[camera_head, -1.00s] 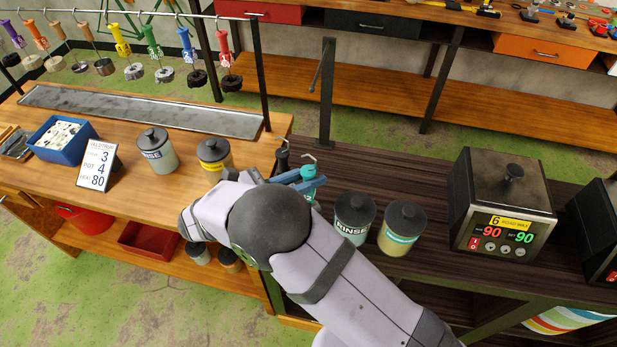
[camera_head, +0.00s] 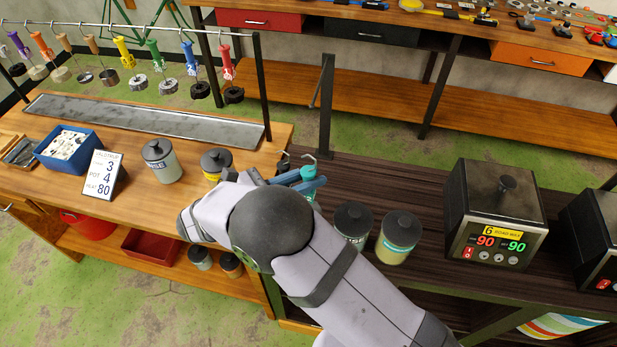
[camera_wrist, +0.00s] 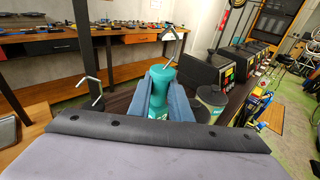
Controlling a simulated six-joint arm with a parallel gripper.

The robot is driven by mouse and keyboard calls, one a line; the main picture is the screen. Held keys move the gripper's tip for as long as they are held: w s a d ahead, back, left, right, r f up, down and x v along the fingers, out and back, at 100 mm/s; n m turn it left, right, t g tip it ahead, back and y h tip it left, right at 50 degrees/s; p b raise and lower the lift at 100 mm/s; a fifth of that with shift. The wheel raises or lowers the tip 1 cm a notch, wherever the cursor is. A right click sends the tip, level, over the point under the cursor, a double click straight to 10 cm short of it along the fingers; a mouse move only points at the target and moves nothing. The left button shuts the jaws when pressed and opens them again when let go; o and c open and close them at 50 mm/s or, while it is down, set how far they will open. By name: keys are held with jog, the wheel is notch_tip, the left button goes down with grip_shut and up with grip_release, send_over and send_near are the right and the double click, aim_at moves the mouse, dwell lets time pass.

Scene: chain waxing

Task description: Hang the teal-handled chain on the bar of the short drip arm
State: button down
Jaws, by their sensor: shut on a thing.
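My gripper (camera_head: 310,184) is shut on the teal handle (camera_wrist: 161,80) of the chain, which stands upright between the blue fingers. The handle's metal hook (camera_wrist: 172,38) points up and is free at the top; it also shows in the head view (camera_head: 310,158). The chain below the handle is hidden by my gripper. The short drip arm is a dark post (camera_head: 326,105) just behind my gripper in the head view, with a short bar (camera_head: 315,88) at its top. The hook is apart from the bar and lower than it. The post stands left of the handle in the wrist view (camera_wrist: 94,40).
Several coloured handles hang from a long rail (camera_head: 150,28) at the left. Jars stand close by: a yellow-banded one (camera_head: 216,162) and two right of my gripper (camera_head: 353,222), (camera_head: 397,238). A wax pot (camera_head: 497,215) stands further right. Another metal hook (camera_wrist: 92,88) is near the post.

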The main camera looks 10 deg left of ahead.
jog(key=shift+r, duration=0.55)
jog(key=shift+f, duration=0.1)
jog(key=w+d+r+b, duration=0.5)
jog(key=w+d+r, duration=0.3)
jog(key=w, duration=0.3)
jog(key=a+f, duration=0.2)
jog(key=a, duration=0.7)
jog(key=shift+w+f+n+t+y, duration=0.15)
jog(key=shift+f+n+t+y, duration=0.1)
jog(key=shift+n+t+y, duration=0.05)
jog(key=shift+a, duration=0.1)
dwell(0.5)
